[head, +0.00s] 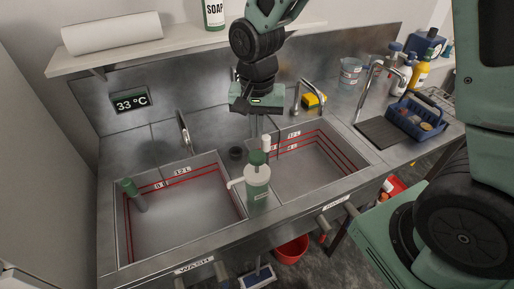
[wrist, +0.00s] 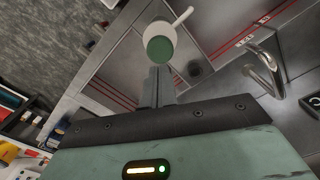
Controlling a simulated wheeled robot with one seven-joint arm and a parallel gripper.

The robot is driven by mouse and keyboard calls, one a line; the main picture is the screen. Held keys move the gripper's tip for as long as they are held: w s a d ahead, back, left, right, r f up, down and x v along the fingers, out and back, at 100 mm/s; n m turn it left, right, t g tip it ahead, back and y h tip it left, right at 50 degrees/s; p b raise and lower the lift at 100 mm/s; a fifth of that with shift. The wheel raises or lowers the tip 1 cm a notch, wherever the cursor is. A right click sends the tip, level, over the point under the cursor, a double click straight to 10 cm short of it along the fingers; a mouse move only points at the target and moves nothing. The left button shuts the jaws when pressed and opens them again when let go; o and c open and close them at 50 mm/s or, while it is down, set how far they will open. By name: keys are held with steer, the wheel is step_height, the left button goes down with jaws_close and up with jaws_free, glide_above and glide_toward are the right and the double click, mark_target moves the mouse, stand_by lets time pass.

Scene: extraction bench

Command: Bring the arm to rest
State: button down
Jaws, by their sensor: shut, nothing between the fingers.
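My gripper (head: 258,133) hangs from my green and black arm above the divider between the two sinks. Its fingers point down and are shut with nothing between them. In the wrist view the shut fingers (wrist: 158,88) point toward a green-capped white pump bottle. This bottle (head: 257,188) stands upright at the front of the divider, just in front of and below the fingers. From these views I cannot tell the exact gap between fingertips and bottle.
The wash sink (head: 180,248) is at left with a green-topped item (head: 132,192) in its corner; another sink (head: 345,171) is at right. Faucets (head: 184,132) rise behind. A shelf (head: 170,50) overhangs the back. A blue caddy (head: 416,118) stands on the right drainboard.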

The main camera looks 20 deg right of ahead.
steer(key=shift+r, duration=0.7)
